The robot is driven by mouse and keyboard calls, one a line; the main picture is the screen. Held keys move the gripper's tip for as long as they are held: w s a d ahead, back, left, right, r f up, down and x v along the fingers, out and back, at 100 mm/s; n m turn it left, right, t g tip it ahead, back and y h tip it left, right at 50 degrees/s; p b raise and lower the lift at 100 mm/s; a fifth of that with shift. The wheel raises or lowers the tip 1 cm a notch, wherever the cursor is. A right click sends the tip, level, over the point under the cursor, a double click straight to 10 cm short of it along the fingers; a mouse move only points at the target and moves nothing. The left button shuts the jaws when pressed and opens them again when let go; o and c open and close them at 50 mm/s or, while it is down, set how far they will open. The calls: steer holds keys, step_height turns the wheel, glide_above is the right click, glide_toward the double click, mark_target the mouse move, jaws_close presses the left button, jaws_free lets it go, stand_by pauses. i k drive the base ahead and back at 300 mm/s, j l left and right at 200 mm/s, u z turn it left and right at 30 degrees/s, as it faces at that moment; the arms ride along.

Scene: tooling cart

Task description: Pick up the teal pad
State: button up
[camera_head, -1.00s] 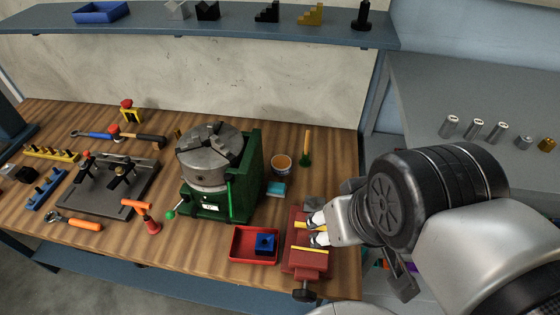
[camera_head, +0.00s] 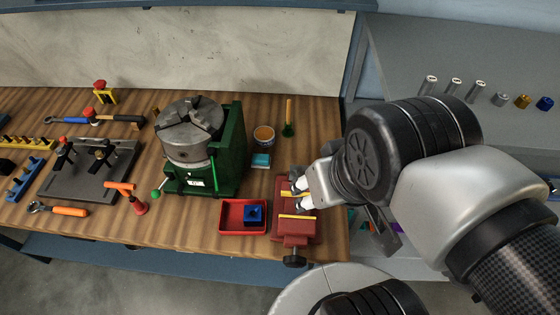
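The teal pad (camera_head: 261,160) is a small teal block with a paler front edge. It lies on the wooden bench, just right of the green chuck stand and below a small round cup. My gripper (camera_head: 299,196) is to the right of the pad and nearer the front, over the red vise (camera_head: 296,228). Its two light fingertips are apart, with nothing seen between them. I cannot tell how high it is above the vise.
A red tray (camera_head: 231,217) holding a blue block (camera_head: 254,215) sits left of the vise. The tall chuck (camera_head: 190,130) on its green stand is close left of the pad. The cup (camera_head: 264,136) and a yellow-handled brush (camera_head: 288,118) stand behind it.

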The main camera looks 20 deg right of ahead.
mark_target(258, 160)
steer(key=i+j+z, duration=0.15)
steer(key=j+z, duration=0.2)
steer(key=j, duration=0.4)
steer(key=i+j+z, duration=0.1)
steer(key=j+z, duration=0.2)
steer(key=j, duration=0.5)
